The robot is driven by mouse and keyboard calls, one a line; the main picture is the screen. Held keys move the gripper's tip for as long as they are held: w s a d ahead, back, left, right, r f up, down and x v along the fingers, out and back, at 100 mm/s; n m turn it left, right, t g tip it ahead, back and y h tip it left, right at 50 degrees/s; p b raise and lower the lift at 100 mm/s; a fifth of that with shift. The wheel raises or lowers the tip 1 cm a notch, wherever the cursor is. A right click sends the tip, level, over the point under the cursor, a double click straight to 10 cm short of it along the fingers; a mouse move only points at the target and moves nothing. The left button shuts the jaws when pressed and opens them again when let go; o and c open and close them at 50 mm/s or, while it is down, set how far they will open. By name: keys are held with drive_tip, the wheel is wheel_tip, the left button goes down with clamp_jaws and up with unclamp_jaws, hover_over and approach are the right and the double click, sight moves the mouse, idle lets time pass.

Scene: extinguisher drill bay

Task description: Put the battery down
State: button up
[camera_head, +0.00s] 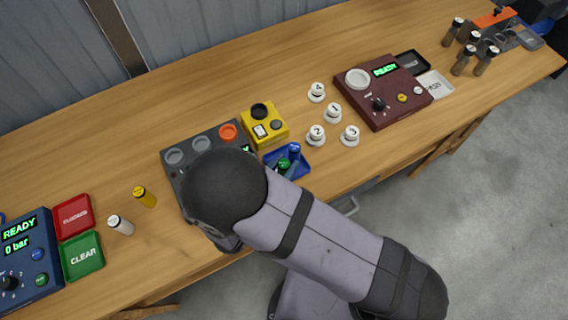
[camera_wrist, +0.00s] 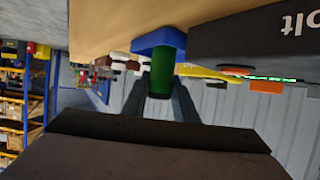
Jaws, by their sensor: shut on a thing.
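My gripper (camera_wrist: 163,88) is shut on a green battery (camera_wrist: 164,72), with one grey finger on each side of it in the wrist view. The battery's far end meets or overlaps the blue tray (camera_wrist: 160,38); I cannot tell whether it touches. In the head view the blue tray (camera_head: 304,157) sits near the table's front edge, partly hidden by my arm. A green round end (camera_head: 283,164) and a blue battery (camera_head: 294,150) show at the tray. My gripper is mostly hidden behind my wrist there.
A grey tester (camera_head: 173,172) is partly under my arm, with a yellow meter (camera_head: 264,125) beside it. White numbered knobs (camera_head: 333,113) and a maroon tester (camera_head: 383,92) stand to the right. A yellow battery (camera_head: 145,196) and white battery (camera_head: 121,225) stand to the left.

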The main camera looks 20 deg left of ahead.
drive_tip(key=o, duration=1.1)
drive_tip(key=shift+o, duration=0.2)
drive_tip(key=shift+r, duration=0.15)
drive_tip(key=b+v, duration=0.2)
drive_tip(key=v, duration=1)
